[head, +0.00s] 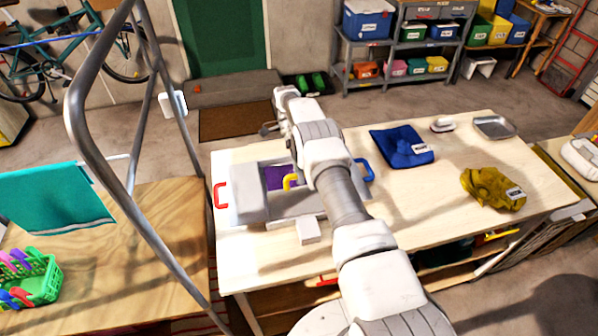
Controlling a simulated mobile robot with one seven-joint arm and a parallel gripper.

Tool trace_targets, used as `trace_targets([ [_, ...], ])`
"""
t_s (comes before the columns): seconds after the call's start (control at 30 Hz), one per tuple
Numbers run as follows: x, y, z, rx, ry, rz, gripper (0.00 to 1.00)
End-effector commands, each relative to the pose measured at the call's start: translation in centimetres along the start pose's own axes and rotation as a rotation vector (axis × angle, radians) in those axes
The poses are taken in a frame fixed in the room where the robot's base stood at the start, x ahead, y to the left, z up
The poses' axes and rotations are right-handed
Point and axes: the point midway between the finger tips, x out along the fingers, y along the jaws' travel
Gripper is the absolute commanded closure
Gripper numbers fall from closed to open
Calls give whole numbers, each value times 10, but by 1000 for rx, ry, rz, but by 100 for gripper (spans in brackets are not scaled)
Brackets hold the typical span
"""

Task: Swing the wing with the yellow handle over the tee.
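The folding board (285,208) lies on the light wooden table. The purple tee (278,177) shows in part on it; my arm hides the rest. The yellow handle (291,182) stands beside the tee, close to my arm's left edge. I cannot make out which panel it joins. A pale grey panel (248,195) is at the left of the board, with the red handle (220,195) at its outer side. The blue handle (366,170) is to the right of my arm. My gripper (268,128) shows only as a small dark part beyond the board; its fingers are unclear.
A blue folded cloth (402,147), a mustard cloth (487,188) and a metal tray (493,127) lie on the table's right side. A grey metal frame (92,130) rises at the left, near a green basket (40,280).

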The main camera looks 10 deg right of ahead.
Motion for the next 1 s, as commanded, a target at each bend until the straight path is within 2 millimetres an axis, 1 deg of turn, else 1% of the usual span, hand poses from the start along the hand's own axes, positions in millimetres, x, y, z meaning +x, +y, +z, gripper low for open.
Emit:
trace_targets([
  [0.37,-6,4,0,0,0,-6,65],
  [0.53,-15,14,0,1,0,-6,65],
  [0.67,-28,31,0,1,0,-6,65],
  [0.87,-29,48,-16,1,0,-3,65],
  [1.0,-28,61,-31,3,0,-4,65],
])
